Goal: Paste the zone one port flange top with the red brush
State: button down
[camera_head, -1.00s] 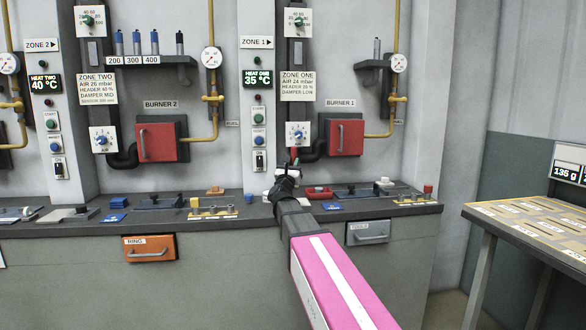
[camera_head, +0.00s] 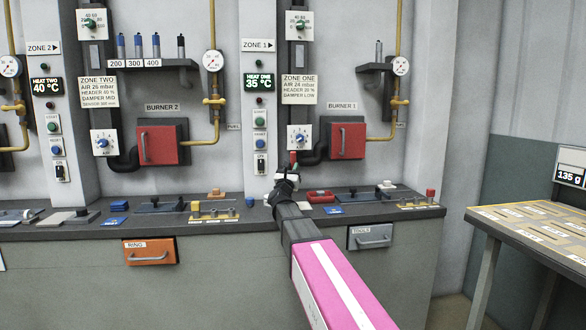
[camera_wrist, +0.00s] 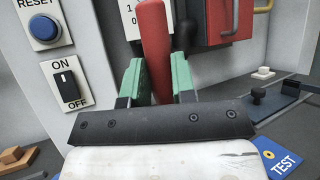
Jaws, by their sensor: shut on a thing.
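My gripper (camera_wrist: 155,75), with green fingers, is shut on a red upright handle (camera_wrist: 155,40), which I take for the red brush. In the head view my gripper (camera_head: 287,178) is over the back of the dark counter, below the Zone One panel, with the red brush (camera_head: 293,157) standing up from it. The lower end of the brush is hidden behind the gripper body in the wrist view. The red Burner 1 door (camera_head: 346,141) is shut, to the right of the gripper. I cannot make out the port flange or its top.
A red tray (camera_head: 320,197) lies on the counter (camera_head: 225,230) just right of my gripper. A blue TEST tag (camera_wrist: 280,160) is at the wrist view's lower right. An ON/OFF switch (camera_wrist: 65,82) is on the pillar at left. A slotted table (camera_head: 530,222) stands at far right.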

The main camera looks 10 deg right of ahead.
jog(key=f, duration=0.2)
jog(key=w+f, duration=0.1)
jog(key=f, duration=0.3)
jog(key=shift+w+f, duration=0.35)
jog(key=shift+f, duration=0.05)
jog(key=shift+w+f, duration=0.2)
jog(key=shift+f, duration=0.35)
jog(key=shift+s+r, duration=0.35)
jog(key=shift+r, duration=1.2)
jog(key=shift+s+r, duration=0.35)
jog(key=shift+r, duration=1.15)
jog(key=shift+s+r, duration=0.35)
jog(key=shift+r, duration=1.2)
